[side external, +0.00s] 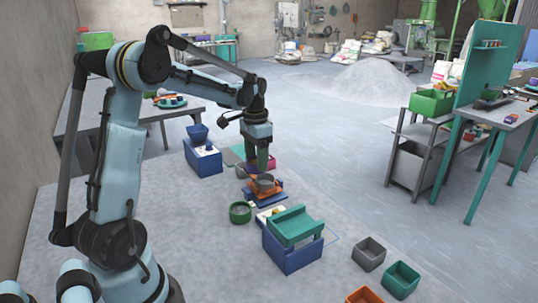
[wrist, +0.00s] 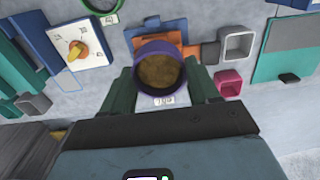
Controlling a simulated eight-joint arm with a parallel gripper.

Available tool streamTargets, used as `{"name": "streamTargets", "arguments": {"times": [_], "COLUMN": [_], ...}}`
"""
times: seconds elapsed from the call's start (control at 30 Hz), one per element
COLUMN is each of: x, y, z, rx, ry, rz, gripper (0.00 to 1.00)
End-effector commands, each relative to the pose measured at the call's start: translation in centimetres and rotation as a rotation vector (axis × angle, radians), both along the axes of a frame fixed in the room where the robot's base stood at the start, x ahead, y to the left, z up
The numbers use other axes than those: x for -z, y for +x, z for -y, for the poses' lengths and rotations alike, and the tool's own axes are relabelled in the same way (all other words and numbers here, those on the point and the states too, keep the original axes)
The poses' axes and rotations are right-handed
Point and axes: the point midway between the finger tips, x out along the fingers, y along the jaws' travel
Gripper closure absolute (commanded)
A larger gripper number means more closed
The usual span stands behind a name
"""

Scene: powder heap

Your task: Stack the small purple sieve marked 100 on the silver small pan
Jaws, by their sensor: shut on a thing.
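The small purple sieve (wrist: 161,46), with a brownish mesh inside, is between the green fingers of my gripper (wrist: 162,85). My gripper is shut on its sides, and a white label reading 100 (wrist: 164,100) shows below its near wall. That pan sits on an orange plate (side external: 252,192) over a blue base. The fingers mostly hide the sieve there. In the wrist view the pan is not clearly visible.
A blue box with a yellow dial (wrist: 77,49) stands nearby. A pink tray (wrist: 228,76) and a grey square tray (wrist: 237,32) lie right of the sieve in the wrist view. A green bowl (side external: 240,212) and a teal-topped blue box (side external: 293,245) stand nearer the side camera.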

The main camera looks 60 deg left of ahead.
Motion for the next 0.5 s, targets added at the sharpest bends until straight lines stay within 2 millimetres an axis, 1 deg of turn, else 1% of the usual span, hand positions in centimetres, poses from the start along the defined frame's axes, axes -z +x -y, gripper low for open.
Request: {"name": "streamTargets", "arguments": {"times": [0.5], "x": [0.0], "y": [1.7], "z": [0.4], "rx": [0.001], "ry": [0.0], "rz": [0.0], "gripper": [0.57]}}
